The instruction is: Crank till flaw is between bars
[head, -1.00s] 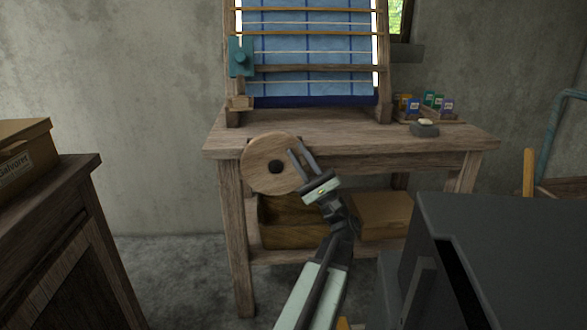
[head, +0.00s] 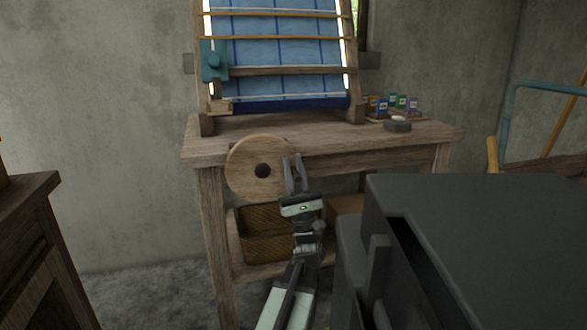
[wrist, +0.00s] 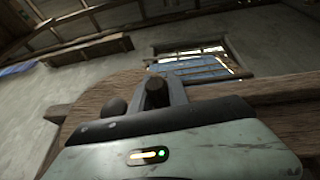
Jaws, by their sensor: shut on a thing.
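The crank is a round wooden disc (head: 246,178) with a dark hub, at the loom table's front left. My gripper (head: 294,170) is at the disc's right edge. In the wrist view my gripper (wrist: 164,92) is shut on the dark crank handle (wrist: 155,88), with the wooden disc (wrist: 88,118) behind it. The blue cloth (head: 265,55) with darker grid lines hangs on the upright frame above. Thin yellowish bars (head: 275,38) and a thicker wooden bar (head: 290,71) cross it. I cannot make out a flaw on the visible cloth.
A teal clamp-like part (head: 213,62) sits at the frame's left post. Small coloured boxes (head: 393,103) and a dark dish (head: 397,125) stand on the table's right. A dark cabinet (head: 35,240) is at the left. A basket (head: 270,240) sits on the shelf under the table.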

